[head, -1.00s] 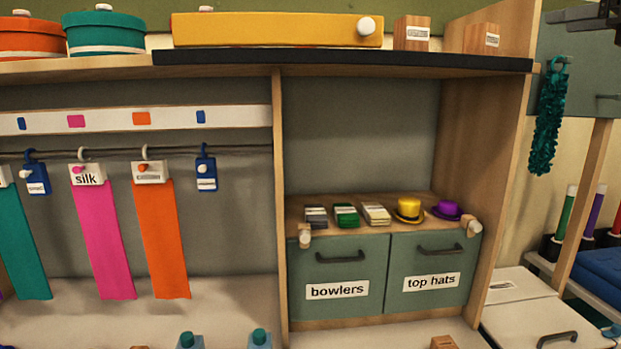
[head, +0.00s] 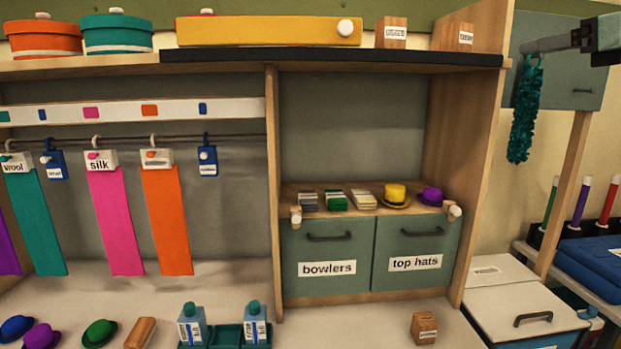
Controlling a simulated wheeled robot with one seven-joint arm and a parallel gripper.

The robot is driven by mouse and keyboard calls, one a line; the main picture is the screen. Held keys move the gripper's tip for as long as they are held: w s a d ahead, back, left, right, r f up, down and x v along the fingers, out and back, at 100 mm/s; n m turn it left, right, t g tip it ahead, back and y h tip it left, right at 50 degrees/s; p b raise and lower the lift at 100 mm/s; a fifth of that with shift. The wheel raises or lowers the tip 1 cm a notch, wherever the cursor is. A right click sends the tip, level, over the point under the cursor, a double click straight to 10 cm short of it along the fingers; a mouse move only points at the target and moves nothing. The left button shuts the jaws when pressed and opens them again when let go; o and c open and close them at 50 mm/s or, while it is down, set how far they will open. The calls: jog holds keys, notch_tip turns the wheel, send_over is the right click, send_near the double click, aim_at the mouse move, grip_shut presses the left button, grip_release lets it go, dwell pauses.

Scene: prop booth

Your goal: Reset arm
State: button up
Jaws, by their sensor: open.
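My gripper (head: 530,47) reaches in from the upper right of the head view, its jaws open. Its fingertips overlap the top of a teal feathery boa (head: 524,115) in the picture. The boa hangs in front of a grey-green cabinet (head: 575,75). I cannot tell whether the fingers touch the boa, and the fingertips are too small to read clearly.
A wooden shelf unit stands ahead, with bowlers (head: 326,262) and top hats (head: 415,265) drawers shut. Coloured fabric strips (head: 115,220) hang from a rail at left. Hats, bottles and a wooden block (head: 424,327) stand on the counter. A white lidded box (head: 520,310) is at lower right.

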jog(key=s+a+f+n+g, duration=0.3)
jog(key=a+f+n+g, duration=0.15)
jog(key=a+f, duration=0.35)
jog(key=s+a+f+n+g+h, duration=0.1)
jog(key=s+a+f+n+g, duration=0.25)
jog(key=a+f+n, duration=0.4)
jog(key=s+a+f+n+g, duration=0.3)
jog(key=s+a+f+n, duration=0.1)
jog(key=a+f, duration=0.55)
jog(key=s+a+f+n+g+h, duration=0.1)
jog(key=s+f+n+h, duration=0.2)
jog(key=s+f+n, duration=0.4)
jog(key=s+a+f+n+g+h, duration=0.2)
jog(key=s+f+n, duration=0.6)
jog(key=s+n, duration=0.4)
jog(key=shift+s+f+n+h, duration=0.25)
jog(key=shift+s+n+h, duration=0.1)
jog(key=shift+n+h, duration=0.4)
